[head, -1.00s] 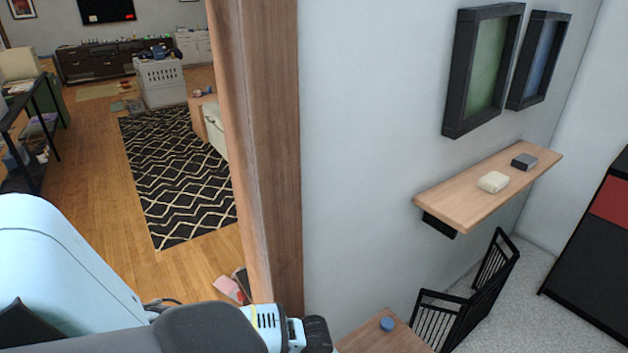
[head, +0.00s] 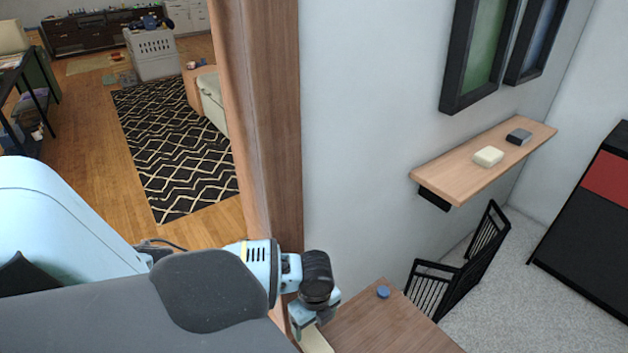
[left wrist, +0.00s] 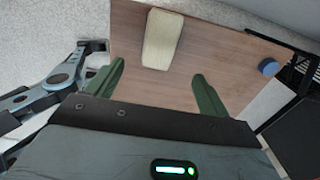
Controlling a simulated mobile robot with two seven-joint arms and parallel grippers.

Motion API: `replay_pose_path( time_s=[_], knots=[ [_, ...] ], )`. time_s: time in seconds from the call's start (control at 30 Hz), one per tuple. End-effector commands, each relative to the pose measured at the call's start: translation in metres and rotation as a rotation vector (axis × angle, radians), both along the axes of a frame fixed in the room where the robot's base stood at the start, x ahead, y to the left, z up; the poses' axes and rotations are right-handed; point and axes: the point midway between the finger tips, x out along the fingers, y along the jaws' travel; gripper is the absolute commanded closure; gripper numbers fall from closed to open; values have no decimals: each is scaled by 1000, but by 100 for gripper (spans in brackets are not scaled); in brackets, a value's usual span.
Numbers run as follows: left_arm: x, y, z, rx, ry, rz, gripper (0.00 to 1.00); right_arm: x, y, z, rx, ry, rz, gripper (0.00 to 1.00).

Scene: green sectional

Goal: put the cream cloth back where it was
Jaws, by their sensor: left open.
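A cream folded cloth (left wrist: 162,40) lies on a brown wooden table (left wrist: 200,55) in the left wrist view, ahead of my left gripper. A pale piece of it shows at the bottom edge of the head view (head: 316,341), mostly cut off and hidden behind my wrist. My left gripper (left wrist: 157,88) has its two green fingers spread wide and empty, with the cloth beyond and between them. In the head view my left wrist hangs over the left edge of the table. My right gripper is not identifiable in either view.
A wall shelf (head: 450,180) holds a small cream block (head: 488,156) and a dark grey block (head: 518,137). A blue round object (head: 383,291) sits on the table, with bare wood around it. A black rack (head: 460,275) stands right of the table. A wooden post (head: 275,120) rises left.

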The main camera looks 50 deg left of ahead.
Motion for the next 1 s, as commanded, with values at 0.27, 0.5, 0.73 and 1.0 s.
replay_pose_path(
  time_s=[0.27, 0.5, 0.73, 1.0],
  knots=[
    [0, 0, 4, 0, 0, 0, 20, -1, 1, 0, 1, 3, -2, 64],
    [-4, -6, -1, -14, -6, 11, 20, 0, 1, 1, 2, 0, -3, 64],
    [-40, -62, -39, -150, -66, 173, 20, 2, 1, 3, 3, -4, -4, 64],
    [-102, -128, -70, -359, -149, 526, 20, 2, 1, 3, 3, -4, -4, 64]
  ],
)
